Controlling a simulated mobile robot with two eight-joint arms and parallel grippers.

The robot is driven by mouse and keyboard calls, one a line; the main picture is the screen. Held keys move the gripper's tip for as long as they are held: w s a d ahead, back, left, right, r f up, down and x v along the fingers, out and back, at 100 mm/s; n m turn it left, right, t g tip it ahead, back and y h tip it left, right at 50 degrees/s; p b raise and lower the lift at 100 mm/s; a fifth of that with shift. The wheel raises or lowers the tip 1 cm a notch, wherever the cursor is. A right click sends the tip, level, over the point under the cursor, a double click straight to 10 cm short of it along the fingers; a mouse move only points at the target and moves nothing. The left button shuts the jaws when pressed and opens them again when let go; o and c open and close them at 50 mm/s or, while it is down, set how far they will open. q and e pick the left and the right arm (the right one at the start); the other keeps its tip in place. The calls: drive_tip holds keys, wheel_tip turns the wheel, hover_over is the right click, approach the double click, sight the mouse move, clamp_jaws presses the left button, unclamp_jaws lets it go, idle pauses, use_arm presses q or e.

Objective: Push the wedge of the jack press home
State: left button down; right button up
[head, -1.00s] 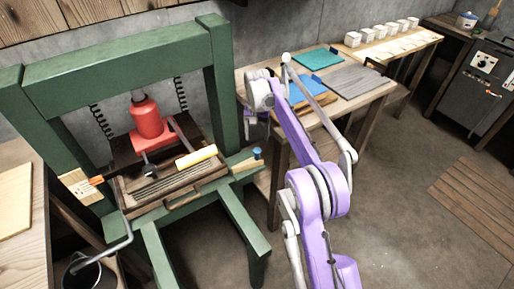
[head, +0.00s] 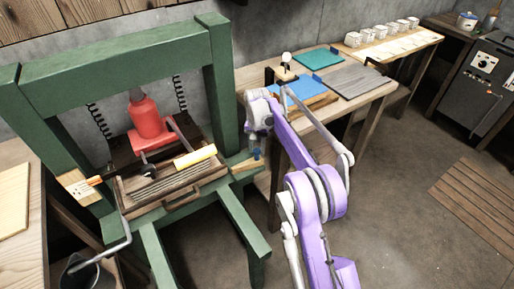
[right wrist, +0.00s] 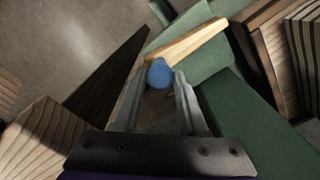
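The green jack press (head: 120,55) stands at the left, with a red jack (head: 148,120) in its middle. A pale wooden wedge (head: 245,167) lies on the green frame at the press's right side; it also shows in the right wrist view (right wrist: 195,38). A blue knob (right wrist: 160,73) is at the wedge. My right gripper (head: 254,150) points down over the wedge. In the right wrist view its two fingers are apart, with the knob between their tips; contact is unclear. My left gripper is out of view.
A side table (head: 345,115) holding boards and a blue sheet stands behind my right arm. A bucket (head: 90,270) is at the lower left.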

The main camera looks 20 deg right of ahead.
clamp_jaws()
idle(1.0)
